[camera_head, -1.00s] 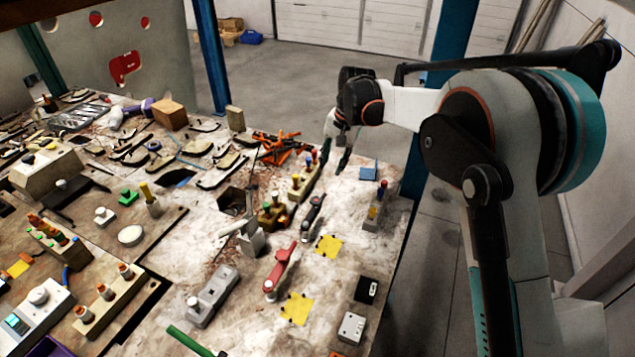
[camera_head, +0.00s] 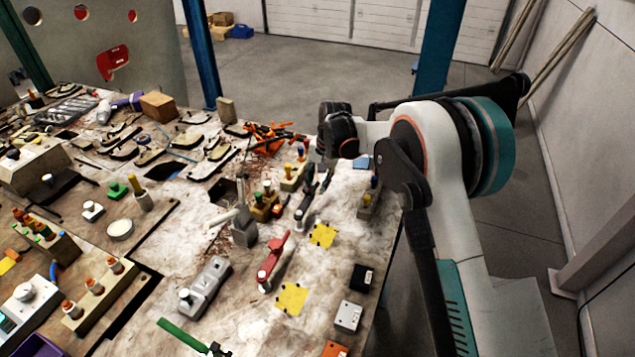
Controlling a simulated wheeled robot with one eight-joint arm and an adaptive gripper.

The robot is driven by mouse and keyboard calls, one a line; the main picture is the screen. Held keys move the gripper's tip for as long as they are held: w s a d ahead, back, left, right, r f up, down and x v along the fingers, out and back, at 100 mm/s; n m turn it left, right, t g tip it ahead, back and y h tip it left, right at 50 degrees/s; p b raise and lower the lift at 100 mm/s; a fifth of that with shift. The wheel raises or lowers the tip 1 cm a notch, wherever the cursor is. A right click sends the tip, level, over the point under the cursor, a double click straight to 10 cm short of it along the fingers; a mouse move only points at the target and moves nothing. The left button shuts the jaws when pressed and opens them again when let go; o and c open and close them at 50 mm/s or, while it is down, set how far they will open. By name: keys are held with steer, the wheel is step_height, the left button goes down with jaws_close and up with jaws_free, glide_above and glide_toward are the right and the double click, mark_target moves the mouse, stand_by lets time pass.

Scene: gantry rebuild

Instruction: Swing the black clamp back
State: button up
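The black clamp (camera_head: 302,212) lies on the worn workbench, with its grey base toward me and its dark handle pointing away. My gripper (camera_head: 318,182) is low over the far end of its handle. The dark fingers and the dark handle overlap in the picture, so I cannot tell whether they touch. My wrist and forearm hide part of the gripper, and its opening is not clear. A red clamp (camera_head: 274,259) lies nearer, apart from the black one.
Yellow pads (camera_head: 323,235) lie right of the clamps. A block with coloured pegs (camera_head: 292,180) stands left of my gripper, and another peg block (camera_head: 368,203) stands to the right. A grey upright fixture (camera_head: 244,232) stands left. The bench's right edge is close.

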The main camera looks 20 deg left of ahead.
jaws_close()
steer(key=shift+d, duration=0.1)
steer(key=shift+s+d+m, duration=0.25)
steer(key=shift+d+m, duration=0.8)
steer(key=shift+m, duration=0.05)
steer(key=s+d+m, duration=0.1)
steer(key=d+m, duration=0.1)
steer(key=s+d+m+t+b, duration=0.1)
steer(key=m, duration=0.1)
steer(key=s+d+m+b, duration=0.1)
steer(key=d+m, duration=0.1)
steer(key=shift+s+d+h, duration=0.3)
steer(key=shift+s+d, duration=0.05)
steer(key=s+d+m, duration=0.1)
steer(key=s+m, duration=0.1)
steer(key=s+d+m, duration=0.1)
steer(key=s+m, duration=0.1)
steer(key=s+d+m+t+h+b, duration=0.1)
steer(key=s+m, duration=0.2)
steer(key=shift+s+m+h+b, duration=0.3)
steer(key=shift+s+m+h, duration=0.1)
steer(key=shift+s+m, duration=1.1)
